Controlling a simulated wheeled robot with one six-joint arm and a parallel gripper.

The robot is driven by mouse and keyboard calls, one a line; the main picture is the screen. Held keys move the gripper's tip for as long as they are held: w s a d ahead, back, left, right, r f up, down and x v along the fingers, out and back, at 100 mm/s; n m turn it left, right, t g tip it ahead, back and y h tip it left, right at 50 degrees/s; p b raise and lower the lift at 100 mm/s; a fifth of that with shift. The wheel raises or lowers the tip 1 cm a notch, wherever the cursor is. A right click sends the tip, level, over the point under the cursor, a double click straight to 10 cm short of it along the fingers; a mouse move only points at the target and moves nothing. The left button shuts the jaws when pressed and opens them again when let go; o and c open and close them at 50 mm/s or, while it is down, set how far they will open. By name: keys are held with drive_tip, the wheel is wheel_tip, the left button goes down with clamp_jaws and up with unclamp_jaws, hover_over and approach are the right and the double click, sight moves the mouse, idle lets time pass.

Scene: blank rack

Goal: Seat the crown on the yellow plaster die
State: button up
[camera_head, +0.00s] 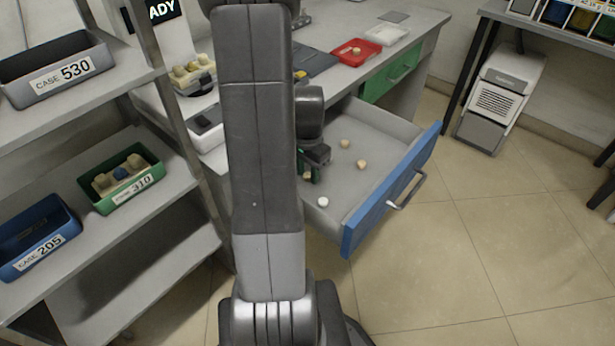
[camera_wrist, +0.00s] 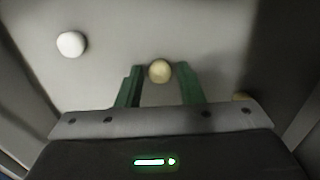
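My gripper (camera_head: 310,168) reaches down into the open drawer. In the wrist view its green fingers (camera_wrist: 160,75) stand apart. A small round yellowish piece (camera_wrist: 160,71), perhaps a crown, lies between the fingertips with a gap on each side. A white round piece (camera_wrist: 72,44) lies on the drawer floor to the left; it also shows in the head view (camera_head: 323,201). Two more beige pieces (camera_head: 344,142) (camera_head: 361,164) lie in the drawer. A beige dental cast (camera_head: 190,73) with yellowish parts stands on the bench, partly behind my arm; I cannot tell which part is the yellow die.
The drawer's blue front (camera_head: 395,190) and side walls surround my gripper. A red tray (camera_head: 355,52) with a beige piece sits on the bench. Shelves at left hold a green case tray (camera_head: 150,183) with a cast, a blue tray (camera_head: 35,240) and a dark tray (camera_head: 55,68).

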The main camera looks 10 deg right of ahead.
drive_tip(key=c, duration=0.6)
drive_tip(key=shift+r, duration=0.15)
